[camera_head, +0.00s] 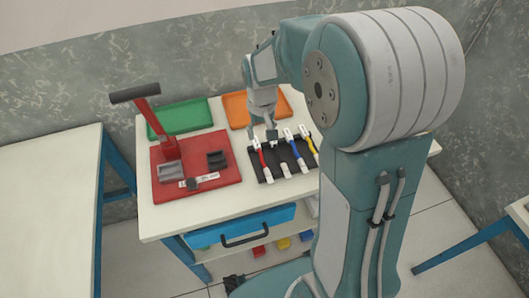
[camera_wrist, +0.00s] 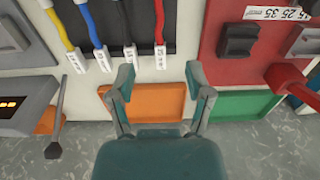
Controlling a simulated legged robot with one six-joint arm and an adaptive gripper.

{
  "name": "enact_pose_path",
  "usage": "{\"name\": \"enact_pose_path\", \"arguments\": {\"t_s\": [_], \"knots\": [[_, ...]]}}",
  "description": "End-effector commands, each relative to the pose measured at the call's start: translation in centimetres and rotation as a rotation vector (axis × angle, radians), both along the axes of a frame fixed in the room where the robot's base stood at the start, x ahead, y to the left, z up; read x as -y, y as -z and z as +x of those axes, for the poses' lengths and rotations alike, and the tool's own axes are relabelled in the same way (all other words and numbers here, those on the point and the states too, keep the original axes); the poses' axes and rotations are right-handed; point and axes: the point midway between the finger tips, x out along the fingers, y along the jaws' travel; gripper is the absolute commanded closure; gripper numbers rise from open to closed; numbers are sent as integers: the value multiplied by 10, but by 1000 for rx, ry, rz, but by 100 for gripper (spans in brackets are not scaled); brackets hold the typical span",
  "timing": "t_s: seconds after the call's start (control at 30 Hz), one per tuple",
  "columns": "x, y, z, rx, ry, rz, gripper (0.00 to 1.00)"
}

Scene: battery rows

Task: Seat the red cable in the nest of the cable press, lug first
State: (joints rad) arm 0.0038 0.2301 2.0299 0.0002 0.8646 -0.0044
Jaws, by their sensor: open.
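The red cable (camera_head: 262,158) lies at the left end of a black rack (camera_head: 257,173) on the bench. In the wrist view the red cable (camera_wrist: 159,20) ends in a white tag just beyond my fingertips. My gripper (camera_wrist: 160,75) is open and empty, its fingers either side of the line of that cable, apart from it. In the head view my gripper (camera_head: 271,134) hangs near the rack's far edge. The cable press has a red base (camera_head: 226,187), a red lever with a black handle (camera_head: 134,92), and grey and black blocks; I cannot tell which block is the nest.
Black, blue (camera_head: 297,152) and yellow (camera_head: 313,149) cables lie beside the red one. Green (camera_head: 182,117) and orange (camera_head: 237,110) trays stand at the back. A grey box with a lit display (camera_wrist: 10,104) shows in the wrist view. The raised lever stands left of the rack.

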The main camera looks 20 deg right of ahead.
Motion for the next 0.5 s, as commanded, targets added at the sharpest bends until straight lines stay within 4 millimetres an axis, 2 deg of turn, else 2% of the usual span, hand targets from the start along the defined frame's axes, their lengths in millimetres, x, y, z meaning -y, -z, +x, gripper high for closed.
{"name": "enact_pose_path", "arguments": {"t_s": [0.17,0.4,0.5], "knots": [[0,16,5,-20,0,0,34],[0,54,5,-21,0,0,34],[0,64,5,-19,0,0,34]]}}
